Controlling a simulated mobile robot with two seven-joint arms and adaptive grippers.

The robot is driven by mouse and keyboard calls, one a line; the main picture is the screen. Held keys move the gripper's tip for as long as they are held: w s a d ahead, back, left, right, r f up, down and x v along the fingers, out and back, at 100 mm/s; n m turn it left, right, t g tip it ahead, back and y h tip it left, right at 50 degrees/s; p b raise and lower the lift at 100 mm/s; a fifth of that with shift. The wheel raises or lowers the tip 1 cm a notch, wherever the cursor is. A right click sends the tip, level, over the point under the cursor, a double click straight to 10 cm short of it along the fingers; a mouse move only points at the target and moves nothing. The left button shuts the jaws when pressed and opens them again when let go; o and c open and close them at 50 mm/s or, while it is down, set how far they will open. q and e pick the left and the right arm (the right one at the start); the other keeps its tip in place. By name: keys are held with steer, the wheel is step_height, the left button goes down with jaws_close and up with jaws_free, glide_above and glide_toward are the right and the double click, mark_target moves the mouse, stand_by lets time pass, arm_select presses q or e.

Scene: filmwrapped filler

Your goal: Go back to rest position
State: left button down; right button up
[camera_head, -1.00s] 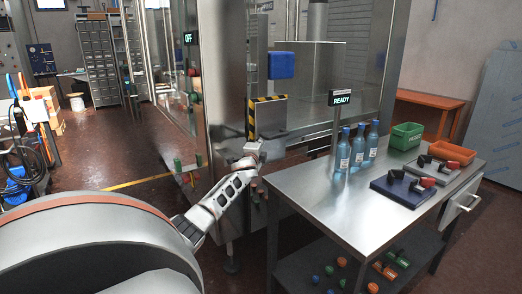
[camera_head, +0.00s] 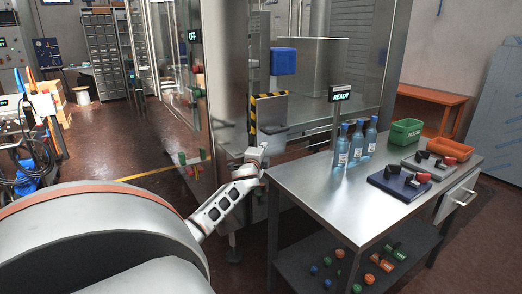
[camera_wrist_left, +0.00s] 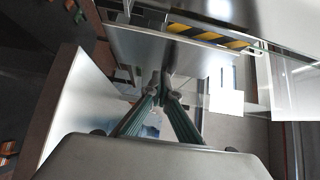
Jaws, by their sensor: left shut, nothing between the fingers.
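My left arm comes in from the left in the head view. Its gripper (camera_head: 262,150) is beside the far left corner of the steel table (camera_head: 300,184), in front of the machine. In the left wrist view the two fingers of the left gripper (camera_wrist_left: 164,84) meet at their tips and hold nothing. My right gripper is in neither view.
The machine's striped shelf (camera_head: 270,116) is just beyond the gripper. Open floor (camera_head: 130,150) lies left.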

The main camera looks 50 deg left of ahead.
arm_select(q)
steer(key=shift+v, duration=1.7)
steer(key=shift+f, duration=0.1)
steer(key=s+d+f+h, duration=0.3)
steer(key=d+f+h, duration=0.1)
steer(key=d+f, duration=0.95)
steer(key=s+d+f+h, duration=0.4)
steer(key=d+f, duration=0.9)
steer(key=d, duration=0.2)
steer(key=s+d+f+n+g+h, duration=0.1)
steer(key=s+d+f+n+h, duration=0.1)
steer(key=s+d, duration=0.4)
steer(key=s+d+f+n+g+h, duration=0.1)
steer(key=s+d, duration=0.6)
steer(key=d, duration=0.7)
steer(key=s+d+f+n+g+h, duration=0.1)
steer(key=s+d+f+n+h, duration=0.1)
steer(key=s+d, duration=0.4)
steer(key=d+f+h, duration=0.1)
steer(key=d+f, duration=0.1)
steer(key=d, duration=0.2)
steer(key=shift+s+d+f+n, duration=0.15)
steer(key=shift+s+f+n, duration=0.15)
steer(key=shift+n, duration=0.1)
